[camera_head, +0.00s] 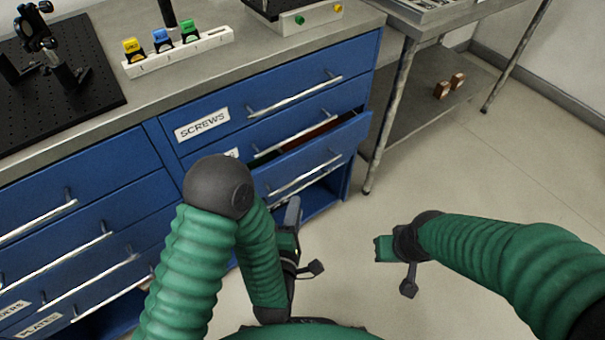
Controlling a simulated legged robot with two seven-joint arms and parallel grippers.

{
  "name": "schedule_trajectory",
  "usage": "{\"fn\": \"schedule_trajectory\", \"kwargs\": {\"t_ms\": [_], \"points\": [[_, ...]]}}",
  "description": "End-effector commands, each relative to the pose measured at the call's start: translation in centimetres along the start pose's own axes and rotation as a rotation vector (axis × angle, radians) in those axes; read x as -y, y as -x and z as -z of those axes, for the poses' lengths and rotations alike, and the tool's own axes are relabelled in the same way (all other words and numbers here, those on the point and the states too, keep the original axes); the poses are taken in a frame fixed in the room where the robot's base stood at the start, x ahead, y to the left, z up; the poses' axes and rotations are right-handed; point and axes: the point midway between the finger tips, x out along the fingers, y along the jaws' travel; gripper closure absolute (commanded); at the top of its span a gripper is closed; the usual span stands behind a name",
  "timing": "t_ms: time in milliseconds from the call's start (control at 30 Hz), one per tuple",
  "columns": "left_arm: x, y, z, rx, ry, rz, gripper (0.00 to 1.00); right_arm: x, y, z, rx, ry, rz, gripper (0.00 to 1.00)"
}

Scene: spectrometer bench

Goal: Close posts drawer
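One drawer (330,143) of the blue cabinet's right column is pulled partly out, below the drawer labelled SCREWS. A strip of its inside shows, with something red-brown and green in it. No POSTS label is readable; a label (231,153) is mostly hidden behind my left arm. My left gripper (292,225) is low in front of the cabinet, below the open drawer in the picture. My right gripper (384,249) is over the floor, right of the left one and apart from the cabinet. Neither gripper's finger gap shows clearly.
The bench top holds a black breadboard (50,95) and a white rack (178,52) with yellow, blue and green pieces. A grey metal table (412,105) stands right of the cabinet, with brown blocks on its lower shelf. The floor at right is clear.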

Motion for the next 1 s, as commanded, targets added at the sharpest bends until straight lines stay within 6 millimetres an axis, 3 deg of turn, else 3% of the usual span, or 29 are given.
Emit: {"fn": "schedule_trajectory", "kwargs": {"t_ms": [33,367,467,733,1000], "points": [[1.3,-0.7,0.1,0.000,0.000,-0.006,0.68,-0.1,-2.6,-0.6,0.002,-0.002,0.001,1.00],[1.2,-2.5,0.1,0.003,-0.003,-0.007,0.68,-0.1,-9.7,-2.2,0.001,-0.002,0.001,1.00],[1.1,-5.1,0.1,0.001,-0.002,-0.006,0.68,-0.1,-11.2,-2.5,0.000,-0.001,0.001,1.00],[0.6,-11.4,0.0,0.001,-0.003,0.000,0.68,-0.1,-12.6,-2.8,0.000,-0.001,0.001,1.00],[0.3,-13.6,-0.1,0.003,-0.005,0.001,0.68,-0.1,-13.0,-2.9,0.000,-0.001,0.001,1.00]]}}
